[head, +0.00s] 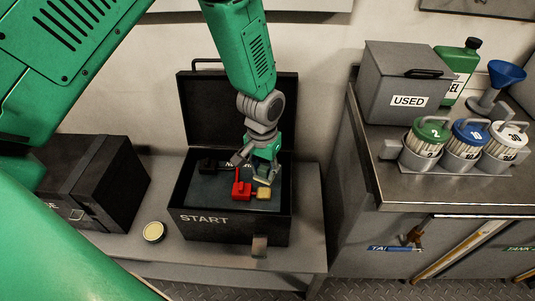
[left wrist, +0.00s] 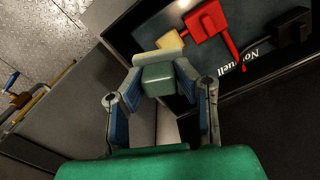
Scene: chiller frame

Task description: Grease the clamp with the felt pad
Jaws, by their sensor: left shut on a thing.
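My left gripper (head: 262,168) is inside the open black START box (head: 232,228). In the left wrist view its fingers (left wrist: 160,88) are shut on a dull green block with a cream face, which looks like the felt pad (left wrist: 157,57). A red clamp-like part (head: 241,190) with a thin red lever and a yellowish block (head: 264,193) lies on the box's dark floor, just in front of the gripper. In the wrist view the red part (left wrist: 203,22) is just beyond the pad; whether they touch cannot be told. My right gripper is out of view.
A black part (head: 208,164) lies at the box's left. A round open tin (head: 154,231) with yellowish contents stands left of the box, near a dark case (head: 95,182). The grey USED bin (head: 400,82) and several labelled canisters (head: 427,140) stand on the right counter.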

